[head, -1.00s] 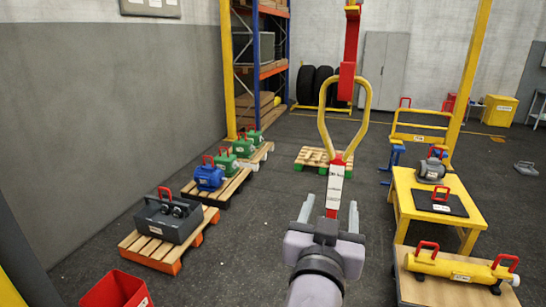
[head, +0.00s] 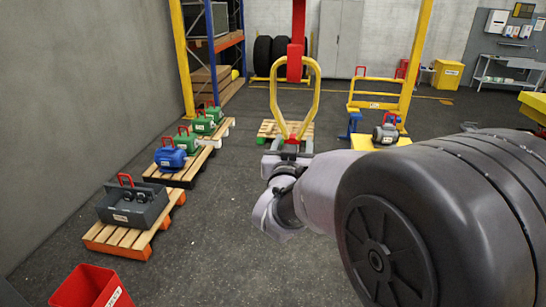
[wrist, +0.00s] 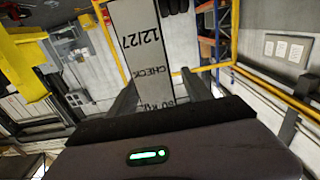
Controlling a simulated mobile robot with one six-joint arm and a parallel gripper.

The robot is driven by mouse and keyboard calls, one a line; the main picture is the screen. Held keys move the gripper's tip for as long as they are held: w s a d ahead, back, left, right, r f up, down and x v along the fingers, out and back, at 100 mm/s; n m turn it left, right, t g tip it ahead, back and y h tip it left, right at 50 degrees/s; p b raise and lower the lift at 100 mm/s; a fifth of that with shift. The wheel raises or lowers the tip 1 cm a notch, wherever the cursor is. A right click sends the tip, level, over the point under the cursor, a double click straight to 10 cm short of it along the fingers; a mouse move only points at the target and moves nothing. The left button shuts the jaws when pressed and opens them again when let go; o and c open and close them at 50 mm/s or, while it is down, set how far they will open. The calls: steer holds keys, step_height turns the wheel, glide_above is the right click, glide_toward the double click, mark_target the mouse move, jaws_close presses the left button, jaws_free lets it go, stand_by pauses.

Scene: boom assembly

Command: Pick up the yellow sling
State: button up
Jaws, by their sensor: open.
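The yellow sling (head: 275,98) hangs as a closed loop from a red hook (head: 294,62), with red and grey fittings at its lower end. My gripper (head: 290,147) is at that lower end in the head view, its fingers open. In the wrist view, a pale tag (wrist: 137,42) printed with "12/27" and "CHECK" runs down between the spread fingers of my gripper (wrist: 160,92). No clamping on it shows. The yellow loop itself cannot be made out in the wrist view.
Pallets with a grey toolbox (head: 133,205), a blue motor (head: 170,157) and several green units (head: 203,125) line the left. A red bin (head: 92,288) stands front left. A grey machine (head: 386,133) is on the right. My arm hides much of the right side.

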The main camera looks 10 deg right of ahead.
steer(key=shift+s+r, duration=0.1)
steer(key=shift+s, duration=0.2)
steer(key=shift+c, duration=0.7)
steer(key=shift+w, duration=0.1)
jaws_close()
